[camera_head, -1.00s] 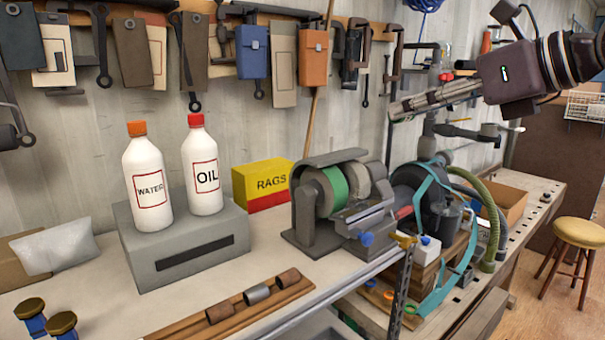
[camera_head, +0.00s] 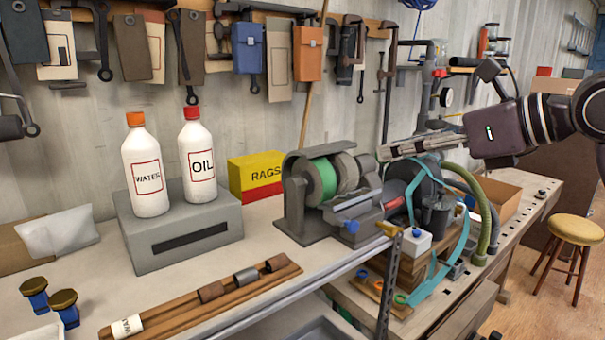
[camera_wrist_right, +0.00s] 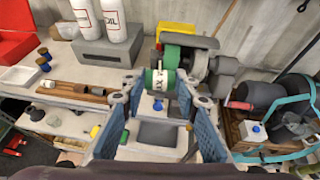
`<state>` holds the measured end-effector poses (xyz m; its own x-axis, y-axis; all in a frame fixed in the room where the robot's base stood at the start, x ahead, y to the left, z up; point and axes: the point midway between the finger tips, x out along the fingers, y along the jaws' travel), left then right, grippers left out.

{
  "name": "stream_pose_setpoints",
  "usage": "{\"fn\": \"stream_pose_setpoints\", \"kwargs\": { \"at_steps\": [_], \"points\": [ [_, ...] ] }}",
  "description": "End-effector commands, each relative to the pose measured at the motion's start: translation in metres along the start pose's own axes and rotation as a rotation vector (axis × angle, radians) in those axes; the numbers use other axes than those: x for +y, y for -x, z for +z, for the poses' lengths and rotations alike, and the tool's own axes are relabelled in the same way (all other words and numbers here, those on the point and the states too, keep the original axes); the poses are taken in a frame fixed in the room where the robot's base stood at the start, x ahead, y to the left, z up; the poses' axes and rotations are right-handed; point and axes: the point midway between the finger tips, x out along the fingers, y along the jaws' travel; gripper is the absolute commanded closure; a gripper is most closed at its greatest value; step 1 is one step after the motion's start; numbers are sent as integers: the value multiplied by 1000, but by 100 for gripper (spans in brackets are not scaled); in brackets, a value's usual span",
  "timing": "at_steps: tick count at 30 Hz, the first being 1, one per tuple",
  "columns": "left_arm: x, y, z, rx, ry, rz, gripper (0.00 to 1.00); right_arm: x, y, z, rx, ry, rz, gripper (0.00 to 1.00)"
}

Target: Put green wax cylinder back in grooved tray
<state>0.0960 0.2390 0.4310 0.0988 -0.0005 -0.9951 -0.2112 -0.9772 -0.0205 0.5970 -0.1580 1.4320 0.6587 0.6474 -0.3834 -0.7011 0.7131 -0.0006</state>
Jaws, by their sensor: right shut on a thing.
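I cannot make out the cylinder in the head view. The wooden grooved tray (camera_head: 180,309) lies at the front of the bench, left of and below the gripper. The tray also shows in the wrist view (camera_wrist_right: 95,98). My left gripper is out of view.
The bench grinder (camera_head: 300,215) with a green wheel stands between gripper and tray. Water (camera_head: 147,180) and oil (camera_head: 197,170) bottles stand on a grey block (camera_head: 180,255) behind the tray. A yellow rags box (camera_head: 252,172) is beside it.

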Motion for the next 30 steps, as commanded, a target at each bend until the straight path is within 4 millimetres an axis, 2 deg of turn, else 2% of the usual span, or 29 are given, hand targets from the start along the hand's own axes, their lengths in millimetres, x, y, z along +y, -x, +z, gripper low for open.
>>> {"fn": "stream_pose_setpoints", "kwargs": {
  "at_steps": [6, 15, 23, 30],
  "points": [
    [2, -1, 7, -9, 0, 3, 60, 10, -27, -57, 6, 23, 79, 91],
    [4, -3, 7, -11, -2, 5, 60, 29, -49, -146, 3, 60, 164, 91],
    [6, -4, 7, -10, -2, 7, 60, 46, -50, -221, 4, 73, 192, 91],
    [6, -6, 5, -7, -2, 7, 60, 64, -40, -282, 4, 72, 192, 91]
  ]
}}
